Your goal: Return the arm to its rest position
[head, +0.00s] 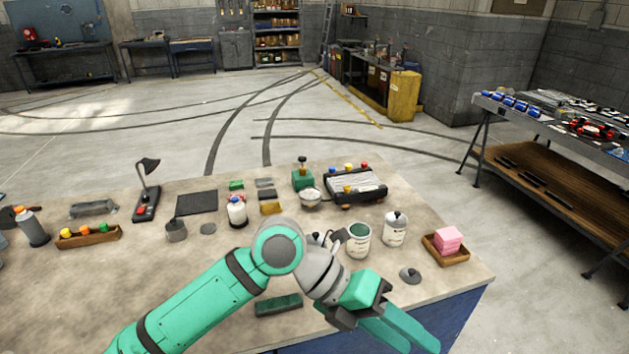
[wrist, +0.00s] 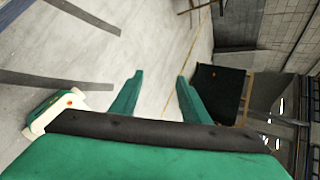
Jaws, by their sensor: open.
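My arm is green and grey and reaches across the front of the workbench from the lower left in the head view. My gripper (head: 420,346) is at the bench's front right edge, pointing down and right. Its two green fingers are apart with nothing between them. The wrist view also shows the gripper (wrist: 157,84) open and empty, with pale floor beyond the fingers. The arm covers part of the bench and some items behind it.
The bench (head: 90,285) holds an open can (head: 358,240), a lidded can (head: 395,229), a tray with pink sponges (head: 448,240), a loose lid (head: 410,275) and a green block (head: 278,304) close to the arm. A side table (head: 560,125) stands at right. Floor between is clear.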

